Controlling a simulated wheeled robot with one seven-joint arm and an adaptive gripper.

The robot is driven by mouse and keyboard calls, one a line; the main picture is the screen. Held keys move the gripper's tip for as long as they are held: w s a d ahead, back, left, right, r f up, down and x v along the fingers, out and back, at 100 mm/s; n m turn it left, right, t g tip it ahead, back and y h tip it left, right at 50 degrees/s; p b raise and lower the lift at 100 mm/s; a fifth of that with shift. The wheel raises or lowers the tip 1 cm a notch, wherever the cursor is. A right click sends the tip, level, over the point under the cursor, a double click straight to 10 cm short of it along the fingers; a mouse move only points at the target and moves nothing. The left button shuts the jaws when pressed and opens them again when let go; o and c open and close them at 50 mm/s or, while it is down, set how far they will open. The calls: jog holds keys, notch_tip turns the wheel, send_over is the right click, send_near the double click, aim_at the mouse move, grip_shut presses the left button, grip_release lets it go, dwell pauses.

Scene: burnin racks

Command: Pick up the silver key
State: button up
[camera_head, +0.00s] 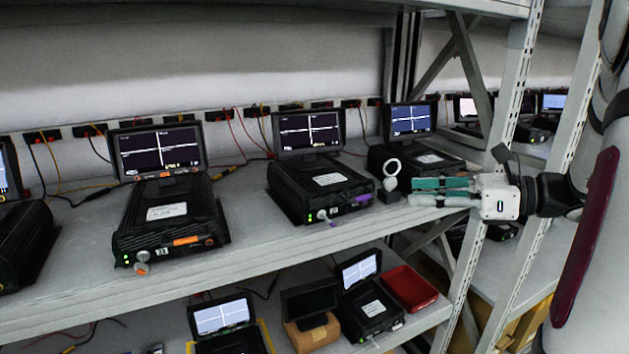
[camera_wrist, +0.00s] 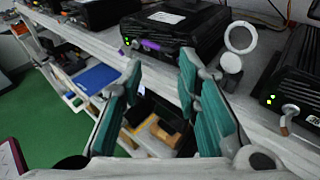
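Small silver key-like pieces stick out of the fronts of the black units: one on the left unit (camera_head: 141,268), one on the middle unit (camera_head: 323,214), and one on the right unit, in the wrist view (camera_wrist: 288,114). I cannot tell which is the silver key. My gripper (camera_head: 412,192) reaches in from the right at the shelf's front edge, in front of the right unit. Its teal-padded fingers (camera_wrist: 158,100) are apart, with nothing between them. The gripper hides the right unit's front in the head view.
A pale ring (camera_head: 392,167) stands upright between the middle and right units; it also shows in the wrist view (camera_wrist: 240,38). A lower shelf holds more units and a red tray (camera_head: 409,288). A metal rack post (camera_head: 500,110) stands close by my gripper.

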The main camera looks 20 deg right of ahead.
jog(key=d+m+t+h, duration=0.2)
jog(key=d+m+t, duration=0.25)
jog(key=d, duration=0.45)
send_near(391, 179)
notch_tip(391, 179, up, 2)
jog(key=w, duration=0.2)
jog(key=shift+m, duration=0.25)
jog(key=shift+r+x, duration=0.2)
jog(key=shift+x, duration=2.85)
grip_shut()
